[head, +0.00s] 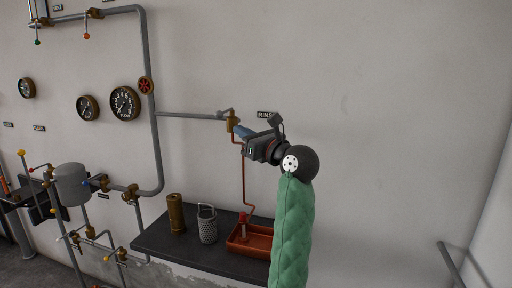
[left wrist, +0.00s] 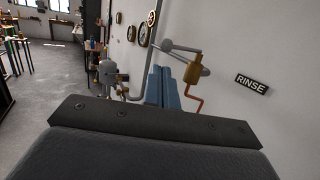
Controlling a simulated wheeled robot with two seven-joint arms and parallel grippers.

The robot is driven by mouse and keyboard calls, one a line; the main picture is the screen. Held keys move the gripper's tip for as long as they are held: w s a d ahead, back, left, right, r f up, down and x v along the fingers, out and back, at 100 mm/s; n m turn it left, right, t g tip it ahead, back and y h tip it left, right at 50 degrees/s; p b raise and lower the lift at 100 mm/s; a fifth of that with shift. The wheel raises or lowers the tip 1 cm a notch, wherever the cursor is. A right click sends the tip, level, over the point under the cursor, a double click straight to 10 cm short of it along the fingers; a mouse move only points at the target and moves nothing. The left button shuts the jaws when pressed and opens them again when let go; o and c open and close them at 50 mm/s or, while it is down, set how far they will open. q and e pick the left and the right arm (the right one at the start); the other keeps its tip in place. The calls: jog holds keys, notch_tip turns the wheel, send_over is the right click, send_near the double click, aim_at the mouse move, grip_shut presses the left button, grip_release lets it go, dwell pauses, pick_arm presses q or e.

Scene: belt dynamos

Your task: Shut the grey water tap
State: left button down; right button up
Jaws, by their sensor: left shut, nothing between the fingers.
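The grey water tap is at the end of a grey wall pipe, beside the RINSE sign. Its brass body (head: 233,121) carries a grey lever (head: 224,113) on top. In the left wrist view the brass body (left wrist: 195,72) and grey lever (left wrist: 182,47) stand just beyond the fingers, a little to their right. My left gripper (head: 240,131) is shut and empty, with its blue fingertips close beside the brass body. It also shows in the left wrist view (left wrist: 164,86). I cannot tell whether it touches the tap. My right gripper is not in view.
A red pipe (head: 243,180) runs down from the tap to a red tray (head: 236,248) on a dark shelf (head: 160,238). A brass cylinder (head: 176,212) and a perforated basket (head: 207,226) stand there. Gauges (head: 124,103) and a red handwheel (head: 146,86) are left. The wall at right is clear.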

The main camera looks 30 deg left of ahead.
pick_arm(q)
jog(key=shift+s+b+v, duration=0.25)
jog(key=shift+b+v, duration=0.2)
jog(key=shift+v, duration=1)
jog(key=shift+s+b+v, duration=0.2)
jog(key=shift+b+v, duration=0.2)
jog(key=shift+v, duration=1.05)
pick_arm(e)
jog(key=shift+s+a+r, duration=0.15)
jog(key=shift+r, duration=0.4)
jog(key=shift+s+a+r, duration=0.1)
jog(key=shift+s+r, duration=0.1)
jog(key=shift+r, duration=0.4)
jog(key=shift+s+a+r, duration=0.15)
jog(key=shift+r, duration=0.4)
pick_arm(q)
jog(key=shift+a+r, duration=0.1)
jog(key=shift+r, duration=0.05)
